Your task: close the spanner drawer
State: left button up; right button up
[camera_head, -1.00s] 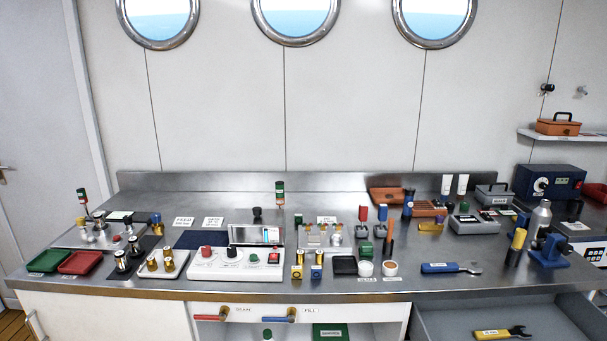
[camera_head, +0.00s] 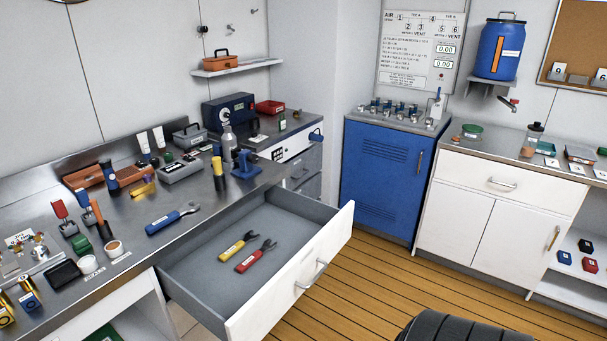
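The spanner drawer (camera_head: 208,286) is pulled far out from under the steel bench in the head view. Its white front (camera_head: 285,283) carries a metal bar handle (camera_head: 312,274). A yellow spanner (camera_head: 238,246) and a red spanner (camera_head: 256,254) lie apart on the grey drawer floor. A blue spanner (camera_head: 172,217) lies on the bench top behind the drawer. Neither of my grippers shows in this view.
The wooden floor (camera_head: 372,290) in front of the drawer is open. A black rounded object (camera_head: 465,329) shows at the bottom edge. A blue cabinet (camera_head: 383,180) and a white counter unit (camera_head: 490,215) stand to the right.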

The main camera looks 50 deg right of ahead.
aim_at(309, 233)
jog(key=z, duration=1.6)
jog(key=i+l, duration=0.1)
jog(key=i+l+z, duration=0.1)
jog(key=l, duration=0.2)
